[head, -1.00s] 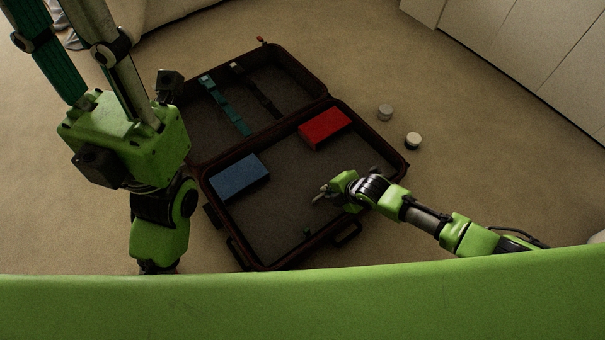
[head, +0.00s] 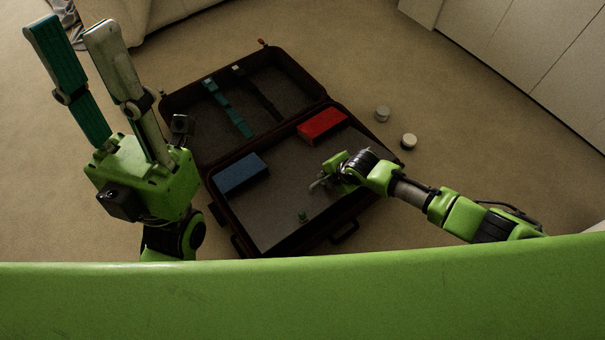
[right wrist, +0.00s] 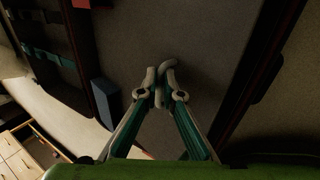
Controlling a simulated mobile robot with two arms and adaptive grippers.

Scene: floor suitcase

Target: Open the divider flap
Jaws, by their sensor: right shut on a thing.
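The open suitcase (head: 327,100) lies on the floor. A flat grey panel, which I take as the divider flap (head: 270,215), fills the near half; its edges are hard to make out. My right gripper (head: 316,184) is over this half, its fingers drawn together. My left gripper (head: 76,30) is open and empty, left of the suitcase.
A blue box (head: 240,172) and a red box (head: 322,125) sit in the near half. Teal strap (head: 228,108) and dark strap cross the far half. Two small round items (head: 382,113) (head: 408,141) lie on the carpet to the right. White cabinets (head: 530,50) stand upper right.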

